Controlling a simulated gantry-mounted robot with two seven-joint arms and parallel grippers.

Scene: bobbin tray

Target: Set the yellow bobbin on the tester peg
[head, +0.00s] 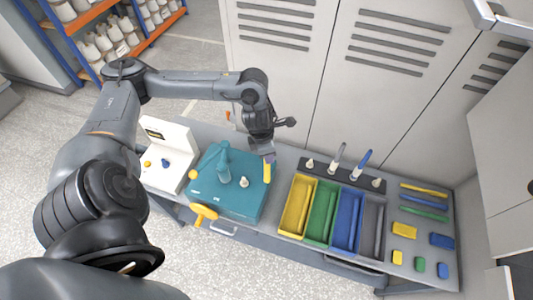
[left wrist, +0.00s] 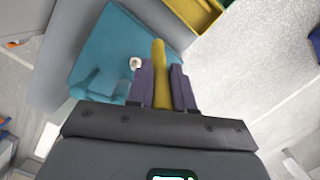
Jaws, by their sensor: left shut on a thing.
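The yellow bobbin (head: 267,173) is a slim rod held upright or nearly so over the right side of the teal tester (head: 247,208). My left gripper (head: 268,160) is shut on it. In the left wrist view the bobbin (left wrist: 159,60) stands out between the two purple fingers (left wrist: 160,88). The tester peg (head: 244,182) is a short pale stub on the teal base, left of the bobbin. The peg also shows in the left wrist view (left wrist: 135,63), beside the bobbin and apart from it. My right gripper is not in view.
A teal post (head: 223,165) rises left of the peg, and a yellow handle (head: 204,213) sits at the front. Right of the tester are a yellow bin (head: 287,215), other coloured bins and a dark rack (head: 325,174) with bobbins. A white device (head: 160,180) stands left.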

